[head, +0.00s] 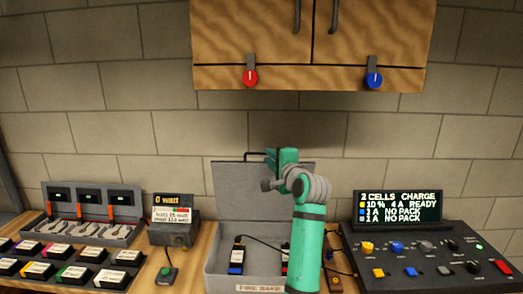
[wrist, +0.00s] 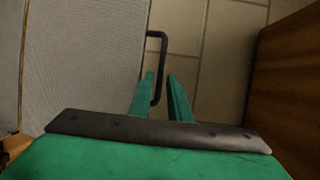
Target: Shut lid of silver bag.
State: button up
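The silver bag is a grey box (head: 222,283) marked "FIRE SAFE" on the bench, in the head view. Its lid (head: 230,190) stands open, raised at the back. A black handle (head: 252,154) is on the lid's top edge. In the wrist view the lid (wrist: 80,60) fills the left side and the handle (wrist: 163,50) sticks out from its edge. My gripper (wrist: 161,76) is open, with the handle's bar between its fingers; contact is unclear. In the head view my gripper (head: 283,160) is at the lid's top, and my arm hides the lid's right part.
A dark battery pack (head: 237,258) with a cable is inside the box. A charger console (head: 430,258) stands right, and a meter box (head: 172,233) and battery racks (head: 90,254) stand left. A wooden cabinet (head: 300,75) hangs above. Bare wall lies between cabinet and lid.

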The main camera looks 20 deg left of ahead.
aim_at(261, 153)
jog(key=x, duration=0.4)
jog(key=a+x, duration=0.1)
jog(key=x, duration=0.2)
jog(key=shift+s, duration=0.3)
jog(key=shift+w+a, duration=0.3)
jog(key=shift+w, duration=0.25)
jog(key=shift+c, duration=0.3)
grip_shut()
